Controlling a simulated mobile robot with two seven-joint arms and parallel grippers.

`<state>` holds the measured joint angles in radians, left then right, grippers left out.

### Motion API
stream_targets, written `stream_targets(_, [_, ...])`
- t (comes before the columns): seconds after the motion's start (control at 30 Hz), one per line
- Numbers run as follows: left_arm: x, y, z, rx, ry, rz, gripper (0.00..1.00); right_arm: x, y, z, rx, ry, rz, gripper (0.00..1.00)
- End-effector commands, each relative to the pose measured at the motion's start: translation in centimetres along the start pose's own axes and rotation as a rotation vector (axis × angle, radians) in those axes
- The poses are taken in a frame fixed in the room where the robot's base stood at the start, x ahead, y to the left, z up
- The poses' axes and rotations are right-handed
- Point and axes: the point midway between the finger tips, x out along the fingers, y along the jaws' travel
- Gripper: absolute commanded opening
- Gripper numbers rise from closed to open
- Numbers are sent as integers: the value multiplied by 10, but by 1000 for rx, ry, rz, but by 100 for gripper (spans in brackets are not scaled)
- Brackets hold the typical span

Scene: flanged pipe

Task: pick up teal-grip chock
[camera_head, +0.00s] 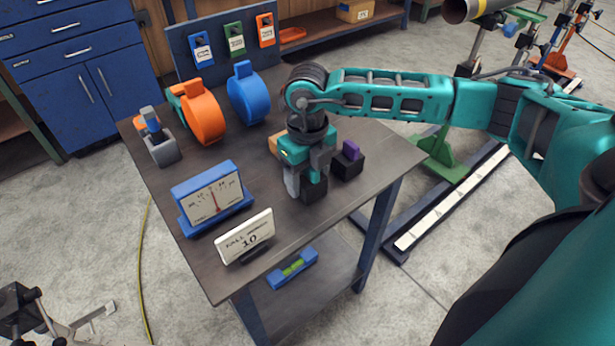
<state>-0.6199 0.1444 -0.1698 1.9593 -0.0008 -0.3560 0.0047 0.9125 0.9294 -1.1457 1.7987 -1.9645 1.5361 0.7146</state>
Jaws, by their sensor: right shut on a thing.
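My right gripper (306,180) comes down from above onto the front right part of the workbench. It is shut on the teal-grip chock (313,191), a dark block low between the fingers; the fingers hide most of it. I cannot tell whether the block still touches the bench top. A dark chock with a purple grip (351,150) stands just to the right of the gripper. A small orange piece (273,144) shows behind the gripper, mostly hidden. A grey chock (162,151) stands at the left bench edge. My left gripper is not in view.
On the bench (285,220) are an orange round tool (206,116), a blue round tool (252,97), a dial gauge (213,195) and a white number card (245,237). A tag board stands at the back. A blue level (292,268) lies on the lower shelf.

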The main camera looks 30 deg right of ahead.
Motion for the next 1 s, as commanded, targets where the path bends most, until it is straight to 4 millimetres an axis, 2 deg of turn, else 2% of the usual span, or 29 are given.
stream_targets(0.27, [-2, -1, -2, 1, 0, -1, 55, -36, 0, 1, 1, -6, 0, 24])
stream_targets(0.37, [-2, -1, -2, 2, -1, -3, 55, -59, 0, 1, 0, -7, 0, 24])
stream_targets(0.6, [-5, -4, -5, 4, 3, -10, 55, -130, 0, 2, 0, -9, 0, 24])
stream_targets(0.73, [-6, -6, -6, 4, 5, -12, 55, -161, 0, 1, -1, -6, 0, 24])
stream_targets(0.9, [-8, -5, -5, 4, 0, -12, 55, -186, 0, 1, 0, -3, 0, 24])
stream_targets(1.0, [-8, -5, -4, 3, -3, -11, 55, -194, 0, 0, 0, -3, 1, 24])
